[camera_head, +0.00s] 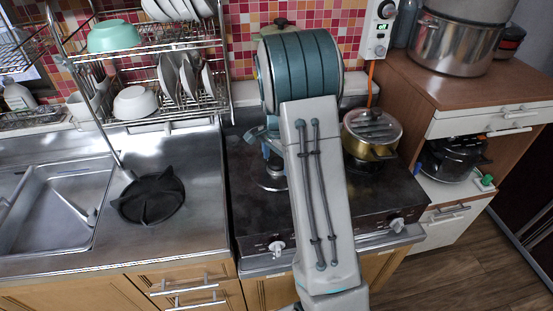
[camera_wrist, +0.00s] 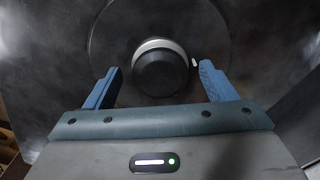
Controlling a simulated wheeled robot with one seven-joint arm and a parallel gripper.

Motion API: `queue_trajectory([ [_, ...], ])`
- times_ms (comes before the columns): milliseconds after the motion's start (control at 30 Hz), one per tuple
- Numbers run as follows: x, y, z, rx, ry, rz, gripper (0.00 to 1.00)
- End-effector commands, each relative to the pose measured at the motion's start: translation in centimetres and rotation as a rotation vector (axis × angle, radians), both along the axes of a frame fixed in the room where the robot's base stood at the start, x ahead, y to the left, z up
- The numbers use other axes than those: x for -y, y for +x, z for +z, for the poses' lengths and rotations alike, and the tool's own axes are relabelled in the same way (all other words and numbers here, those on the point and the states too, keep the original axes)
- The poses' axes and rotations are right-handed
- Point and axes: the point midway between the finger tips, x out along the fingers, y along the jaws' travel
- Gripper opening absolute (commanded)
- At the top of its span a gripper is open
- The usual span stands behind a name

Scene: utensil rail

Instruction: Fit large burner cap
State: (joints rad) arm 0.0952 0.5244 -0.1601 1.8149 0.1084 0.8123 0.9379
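In the wrist view, a dark round cap (camera_wrist: 162,75) sits at the burner (camera_wrist: 152,45), whose silver ring shows as a crescent along the cap's far edge. I cannot tell whether the cap is fully seated. My gripper (camera_wrist: 161,67) is open, its two blue fingers standing on either side of the cap with clear gaps to both. In the head view, the burner (camera_head: 271,180) is on the left of the dark stove top, below my gripper (camera_head: 268,150). My arm hides part of that area, and the cap is not clear there.
A black pan support (camera_head: 150,199) lies on the steel counter left of the stove. A lidded brass-coloured pot (camera_head: 371,135) stands on the right burner. A dish rack (camera_head: 155,70) rises behind the counter. Knobs (camera_head: 277,247) line the stove's front edge.

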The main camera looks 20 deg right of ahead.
Motion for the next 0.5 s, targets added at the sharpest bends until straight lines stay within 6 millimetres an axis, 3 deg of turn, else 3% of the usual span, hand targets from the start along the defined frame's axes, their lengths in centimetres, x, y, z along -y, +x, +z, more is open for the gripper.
queue_trajectory([
  [267, 0.0, 0.0, 0.8, 0.001, -0.001, 0.000, 0.78],
  [500, 0.0, 0.1, 5.4, 0.007, -0.002, 0.000, 0.78],
])
